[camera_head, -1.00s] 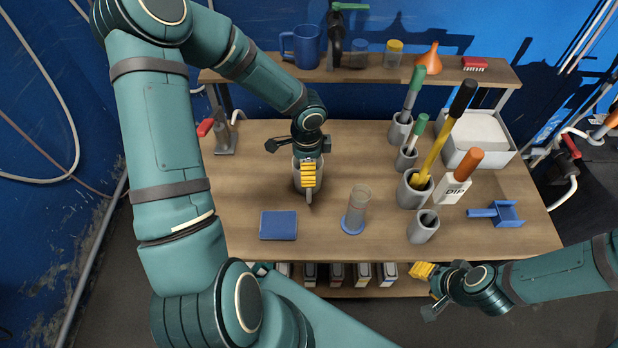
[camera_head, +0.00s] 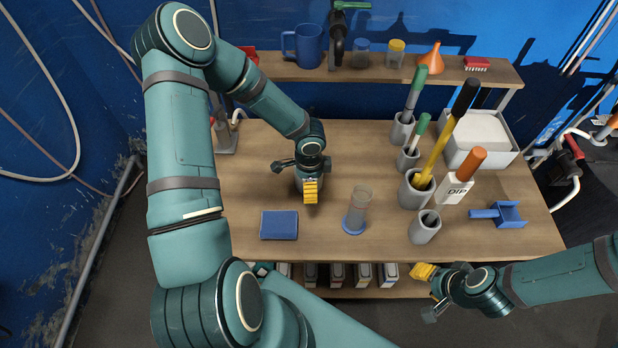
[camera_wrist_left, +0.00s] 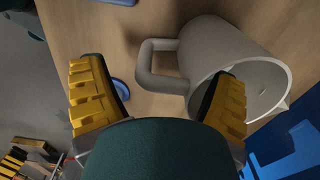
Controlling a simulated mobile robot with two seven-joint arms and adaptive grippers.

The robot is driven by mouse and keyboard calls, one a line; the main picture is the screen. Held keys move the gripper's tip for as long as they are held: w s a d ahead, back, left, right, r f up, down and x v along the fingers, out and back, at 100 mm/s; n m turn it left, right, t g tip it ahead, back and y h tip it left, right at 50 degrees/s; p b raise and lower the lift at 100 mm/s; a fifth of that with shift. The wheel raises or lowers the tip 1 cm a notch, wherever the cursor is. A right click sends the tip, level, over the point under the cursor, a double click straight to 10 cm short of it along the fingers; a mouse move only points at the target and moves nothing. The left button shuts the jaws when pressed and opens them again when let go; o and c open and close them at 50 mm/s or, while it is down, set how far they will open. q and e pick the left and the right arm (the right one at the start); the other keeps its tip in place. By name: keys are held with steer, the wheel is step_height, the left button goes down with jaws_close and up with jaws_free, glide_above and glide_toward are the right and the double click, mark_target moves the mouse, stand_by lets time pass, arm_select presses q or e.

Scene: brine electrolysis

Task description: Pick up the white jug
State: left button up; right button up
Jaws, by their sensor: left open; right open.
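The white jug (camera_wrist_left: 222,50) lies large at the right of the left wrist view, its open mouth with spout toward the lower right. Its handle (camera_wrist_left: 148,64) shows between the two yellow finger pads of my left gripper (camera_wrist_left: 161,78). The right-hand finger overlaps the jug near its rim. In the head view my left gripper (camera_head: 310,190) is over the jug, which it mostly hides. The fingers are open; I cannot tell whether they touch the jug. My right gripper (camera_head: 428,291) is open and empty, in front of the table's front edge.
A blue flat block (camera_head: 279,225) and a clear cylinder on a blue base (camera_head: 357,212) stand near the jug. Grey holders with brushes and tools (camera_head: 416,188) fill the right side. A shelf (camera_head: 378,72) runs along the back. A clamp stand (camera_head: 225,140) is at the left.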

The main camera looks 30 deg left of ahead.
arm_select(q)
steer(key=c, duration=1.3)
steer(key=shift+r, duration=0.1)
